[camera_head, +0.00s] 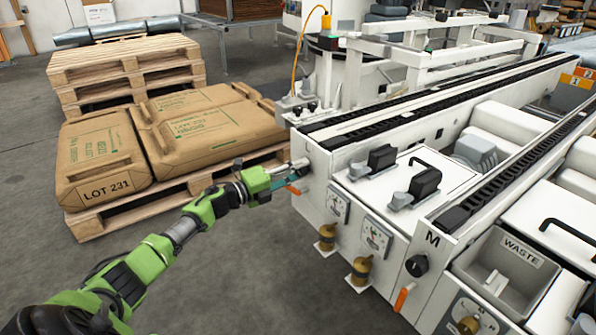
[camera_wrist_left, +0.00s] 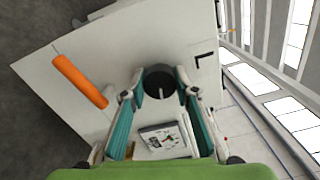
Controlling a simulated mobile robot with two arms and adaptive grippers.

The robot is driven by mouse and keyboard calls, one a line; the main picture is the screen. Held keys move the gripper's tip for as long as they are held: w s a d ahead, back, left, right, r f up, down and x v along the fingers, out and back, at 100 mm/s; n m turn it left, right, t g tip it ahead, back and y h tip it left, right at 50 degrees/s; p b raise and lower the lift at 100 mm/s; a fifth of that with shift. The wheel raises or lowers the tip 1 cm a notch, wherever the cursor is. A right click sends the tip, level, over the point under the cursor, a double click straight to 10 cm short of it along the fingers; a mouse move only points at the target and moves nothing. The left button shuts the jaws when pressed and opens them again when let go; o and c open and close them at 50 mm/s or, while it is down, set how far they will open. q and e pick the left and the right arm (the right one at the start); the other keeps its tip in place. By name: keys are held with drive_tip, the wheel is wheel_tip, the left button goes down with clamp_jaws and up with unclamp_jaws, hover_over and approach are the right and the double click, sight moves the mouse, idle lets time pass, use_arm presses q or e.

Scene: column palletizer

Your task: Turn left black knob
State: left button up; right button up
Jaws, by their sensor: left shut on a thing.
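My left gripper (camera_head: 296,170) reaches the left end face of the white machine (camera_head: 319,186). In the left wrist view its two teal-padded fingers (camera_wrist_left: 162,92) are shut on the left black knob (camera_wrist_left: 160,79), one fingertip on each side. The knob is round and dark with a light mark on its face. An L-shaped black mark (camera_wrist_left: 203,58) is on the white panel beside it. Another black knob (camera_head: 417,265) sits below a letter M on the machine's front. My right gripper is not in view.
An orange handle (camera_wrist_left: 80,80) sticks out near the left knob. Black-handled latches (camera_head: 382,157) stand on top. A pallet with brown sacks (camera_head: 100,160) is to the left. Grey floor in front is open.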

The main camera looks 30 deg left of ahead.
use_arm(q)
drive_tip(key=shift+f, duration=0.1)
drive_tip(key=o, duration=1.1)
drive_tip(key=shift+s, duration=0.1)
drive_tip(key=v, duration=1.2)
